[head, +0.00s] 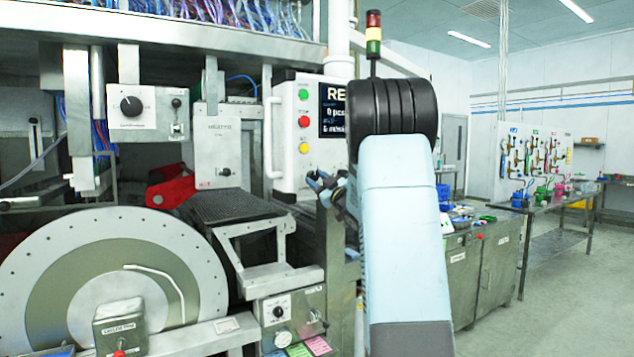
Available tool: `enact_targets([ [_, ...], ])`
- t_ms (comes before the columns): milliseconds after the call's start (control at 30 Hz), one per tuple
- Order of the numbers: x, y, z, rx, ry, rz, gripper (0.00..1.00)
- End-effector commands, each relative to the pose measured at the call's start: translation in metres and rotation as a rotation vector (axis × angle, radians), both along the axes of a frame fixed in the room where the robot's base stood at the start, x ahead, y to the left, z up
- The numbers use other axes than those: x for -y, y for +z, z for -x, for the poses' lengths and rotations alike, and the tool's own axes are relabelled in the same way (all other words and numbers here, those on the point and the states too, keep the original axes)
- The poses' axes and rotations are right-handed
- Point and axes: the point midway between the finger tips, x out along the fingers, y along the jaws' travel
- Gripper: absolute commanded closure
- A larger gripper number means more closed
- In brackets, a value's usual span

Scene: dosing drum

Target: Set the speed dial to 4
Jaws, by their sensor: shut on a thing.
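Two round dials are in view and their captions are too small to read, so I cannot tell which is the speed dial. One black dial knob (132,106) with a pale pointer mark sits on a white box at upper left. A smaller dark knob (278,311) with a ring of marks sits on a grey box at lower centre. Nothing covers either knob.
A large drum wheel (40,270) fills the lower left. A dark mesh chute (228,206) and a white panel (288,180) with coloured buttons stand near the centre. Grey cabinets (478,270) stand behind my arm. Open floor (575,315) lies at right.

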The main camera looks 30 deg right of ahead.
Motion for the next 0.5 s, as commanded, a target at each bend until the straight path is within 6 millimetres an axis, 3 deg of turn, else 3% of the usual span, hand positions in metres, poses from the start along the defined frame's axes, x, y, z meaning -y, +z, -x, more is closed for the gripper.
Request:
enact_targets([
  [500,0.0,0.0,-0.0001,0.002,0.0,0.051,0.92],
])
